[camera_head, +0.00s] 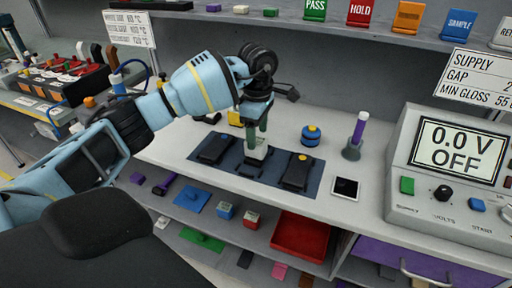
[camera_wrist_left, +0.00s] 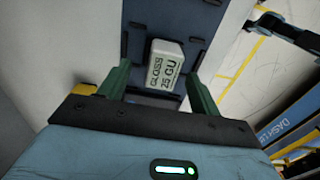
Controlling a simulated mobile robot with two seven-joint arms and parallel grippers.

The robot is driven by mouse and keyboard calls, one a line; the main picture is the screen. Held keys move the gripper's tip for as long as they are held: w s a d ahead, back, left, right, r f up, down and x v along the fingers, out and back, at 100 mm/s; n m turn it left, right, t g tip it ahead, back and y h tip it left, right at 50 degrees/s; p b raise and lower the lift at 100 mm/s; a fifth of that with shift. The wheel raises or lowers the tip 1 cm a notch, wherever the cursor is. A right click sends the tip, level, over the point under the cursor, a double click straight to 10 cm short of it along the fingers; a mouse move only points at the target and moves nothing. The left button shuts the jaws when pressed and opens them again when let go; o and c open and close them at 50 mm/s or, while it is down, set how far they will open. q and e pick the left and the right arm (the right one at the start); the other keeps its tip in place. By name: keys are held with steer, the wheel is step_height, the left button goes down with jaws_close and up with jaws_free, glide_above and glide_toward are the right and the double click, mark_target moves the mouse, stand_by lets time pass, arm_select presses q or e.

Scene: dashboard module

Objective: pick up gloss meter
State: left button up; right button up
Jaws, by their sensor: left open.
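The gloss meter (camera_wrist_left: 165,64) is a small pale block marked "GLOSS 25 GU" in the left wrist view. It rests on a dark blue mat (camera_wrist_left: 137,15). In the head view, the gloss meter (camera_head: 257,156) sits in the middle of the mat, partly hidden by my left gripper (camera_head: 256,138). My left gripper (camera_wrist_left: 158,82) is open, with its green fingers on either side of the block's near end in the wrist view. I cannot tell whether they touch it. My right gripper is not in view.
Two dark devices (camera_head: 216,147) (camera_head: 298,171) lie on the mat on either side. A shelf (camera_head: 340,27) overhangs the back.

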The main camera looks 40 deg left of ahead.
arm_select(q)
steer(key=f, duration=0.4)
steer(key=shift+s+a+f, duration=0.1)
steer(key=shift+s+f, duration=0.1)
steer(key=shift+f, duration=0.25)
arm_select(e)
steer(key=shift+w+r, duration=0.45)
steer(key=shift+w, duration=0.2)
arm_select(q)
steer(key=shift+c, duration=0.3)
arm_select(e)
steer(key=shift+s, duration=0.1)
arm_select(q)
steer(key=c, duration=1.2)
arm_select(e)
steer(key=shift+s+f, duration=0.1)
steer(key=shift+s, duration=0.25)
arm_select(q)
steer(key=shift+r, duration=0.15)
